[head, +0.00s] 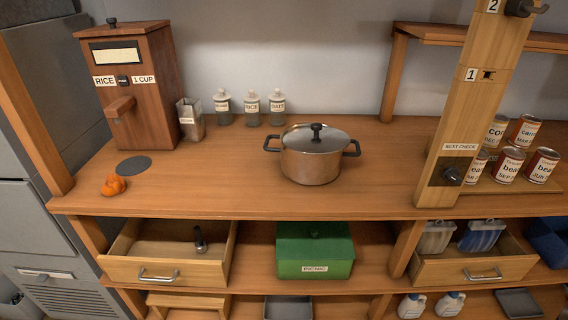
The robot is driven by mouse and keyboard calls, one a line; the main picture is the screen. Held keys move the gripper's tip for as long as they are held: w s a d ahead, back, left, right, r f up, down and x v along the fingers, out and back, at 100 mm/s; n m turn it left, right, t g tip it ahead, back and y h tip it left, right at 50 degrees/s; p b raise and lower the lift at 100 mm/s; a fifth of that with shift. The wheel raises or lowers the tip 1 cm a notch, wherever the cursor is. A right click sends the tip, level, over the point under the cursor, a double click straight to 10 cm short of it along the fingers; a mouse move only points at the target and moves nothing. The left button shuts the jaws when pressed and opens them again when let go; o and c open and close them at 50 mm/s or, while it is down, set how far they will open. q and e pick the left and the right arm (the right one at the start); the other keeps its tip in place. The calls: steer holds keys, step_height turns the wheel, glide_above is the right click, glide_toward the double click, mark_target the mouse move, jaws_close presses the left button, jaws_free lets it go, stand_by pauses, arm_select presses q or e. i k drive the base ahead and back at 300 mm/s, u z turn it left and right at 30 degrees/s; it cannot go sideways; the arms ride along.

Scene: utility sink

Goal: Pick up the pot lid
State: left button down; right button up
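A copper-coloured pot (311,165) with two black side handles stands on the wooden counter, near its middle. The pot lid (330,140) sits on top of it, grey with a black knob (316,131) at its centre. The lid appears to lie level on the pot's rim. Neither of my grippers shows in the head view.
A wooden rice dispenser (136,88), a small tin (190,119) and jars (251,107) stand left and behind. An orange object (113,186) lies front left. A wooden post (470,110) and cans (508,163) stand right. Two drawers are open below. Counter around the pot is clear.

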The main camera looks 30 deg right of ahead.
mark_target(316, 140)
steer(key=u, duration=0.65)
steer(key=i, duration=1.05)
steer(key=z, duration=0.65)
